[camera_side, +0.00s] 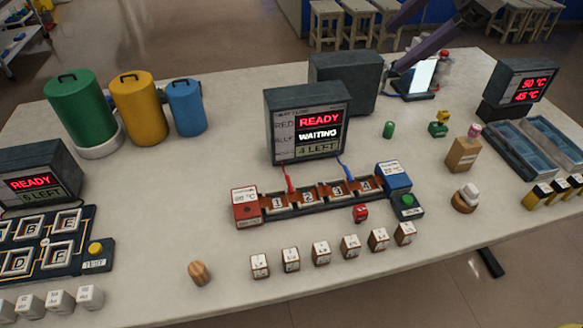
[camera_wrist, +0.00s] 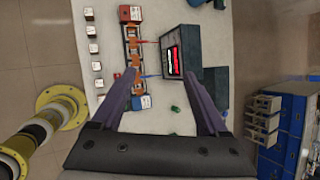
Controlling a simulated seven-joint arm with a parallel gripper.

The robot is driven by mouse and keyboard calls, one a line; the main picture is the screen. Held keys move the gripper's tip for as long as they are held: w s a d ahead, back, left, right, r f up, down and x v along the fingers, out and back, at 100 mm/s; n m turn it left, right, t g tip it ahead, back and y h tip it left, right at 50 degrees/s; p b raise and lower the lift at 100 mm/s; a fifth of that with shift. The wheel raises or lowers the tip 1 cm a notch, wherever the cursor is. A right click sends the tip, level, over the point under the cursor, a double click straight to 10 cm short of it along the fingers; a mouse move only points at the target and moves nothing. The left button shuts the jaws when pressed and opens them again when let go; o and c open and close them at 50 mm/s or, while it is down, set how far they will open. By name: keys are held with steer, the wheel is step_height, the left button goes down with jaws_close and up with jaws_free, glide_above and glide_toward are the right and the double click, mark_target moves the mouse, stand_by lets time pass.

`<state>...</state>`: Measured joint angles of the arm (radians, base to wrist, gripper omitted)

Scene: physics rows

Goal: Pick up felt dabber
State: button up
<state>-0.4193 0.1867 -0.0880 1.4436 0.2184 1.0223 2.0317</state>
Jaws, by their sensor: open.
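No item is plainly marked as the felt dabber. Two small items could be it, and I cannot tell which: a white-topped piece on a round wooden base (camera_side: 466,198), or a pink-topped piece in a wooden block (camera_side: 463,150). Both stand at the right of the table in the side view. My gripper (camera_side: 395,48) reaches in from the top right, above the table's back part, apart from both. In the wrist view its two purple fingers (camera_wrist: 160,78) are spread wide with nothing held between them. Neither candidate is clear in the wrist view.
The READY/WAITING display (camera_side: 308,123) stands mid-table, with a dark box (camera_side: 343,82) behind it. A numbered slot strip (camera_side: 325,198) and several lettered cubes (camera_side: 321,253) lie in front.

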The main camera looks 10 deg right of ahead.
steer(key=w+a+f+g, duration=0.1)
steer(key=w+a+f, duration=0.25)
steer(key=a, duration=0.65)
steer(key=n+g, duration=0.2)
steer(key=g, duration=0.2)
glide_above(197, 267)
steer(key=d, duration=0.2)
step_height(197, 267, down, 29)
steer(key=x, duration=0.5)
steer(key=shift+s+d+f, duration=0.1)
steer(key=shift+d+f, duration=0.1)
steer(key=shift+f, duration=0.2)
steer(key=shift+a+f, duration=0.3)
steer(key=shift+f, duration=0.3)
